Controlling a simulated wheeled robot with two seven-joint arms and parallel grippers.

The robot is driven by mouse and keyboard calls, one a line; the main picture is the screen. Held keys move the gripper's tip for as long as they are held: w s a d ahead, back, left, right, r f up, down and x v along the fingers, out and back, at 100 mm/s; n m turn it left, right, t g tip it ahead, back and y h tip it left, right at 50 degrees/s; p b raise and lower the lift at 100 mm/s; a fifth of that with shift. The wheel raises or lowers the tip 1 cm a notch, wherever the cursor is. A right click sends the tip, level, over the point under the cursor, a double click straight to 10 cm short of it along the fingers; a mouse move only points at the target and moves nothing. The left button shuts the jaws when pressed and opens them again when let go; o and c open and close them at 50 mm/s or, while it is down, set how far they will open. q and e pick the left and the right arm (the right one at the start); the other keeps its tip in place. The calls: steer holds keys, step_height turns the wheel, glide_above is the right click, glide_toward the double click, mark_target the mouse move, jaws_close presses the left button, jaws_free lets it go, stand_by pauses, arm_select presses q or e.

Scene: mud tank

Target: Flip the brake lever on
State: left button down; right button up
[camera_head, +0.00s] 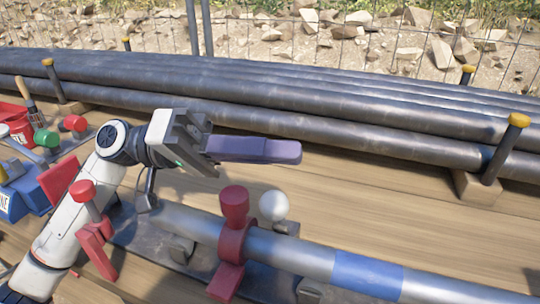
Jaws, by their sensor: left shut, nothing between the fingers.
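My left gripper (288,152) reaches in from the left, its long purple fingers shut together and pointing right, with nothing held. It hangs above the plank deck, behind a horizontal steel pipe (292,252). A red clamp-like part with a red knob (233,205) stands around the pipe, below the fingers and apart from them. A white ball knob (273,205) is just to its right, its base partly hidden. A red lever-like part with a round red top (95,238) stands at the lower left beside my arm. I cannot tell which of these is the brake lever. My right gripper is not in view.
Long dark pipes (330,100) lie across the back, held by yellow-capped posts (505,140). A red bucket (17,122), a brush and blue boxes (15,200) crowd the left. The plank deck (390,200) is clear between the pipes.

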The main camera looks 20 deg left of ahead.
arm_select(q)
steer(key=a+b, duration=0.1)
steer(key=a, duration=0.8)
steer(key=shift+s+a+f, duration=0.15)
steer(key=shift+s+a, duration=0.05)
steer(key=shift+a, duration=0.15)
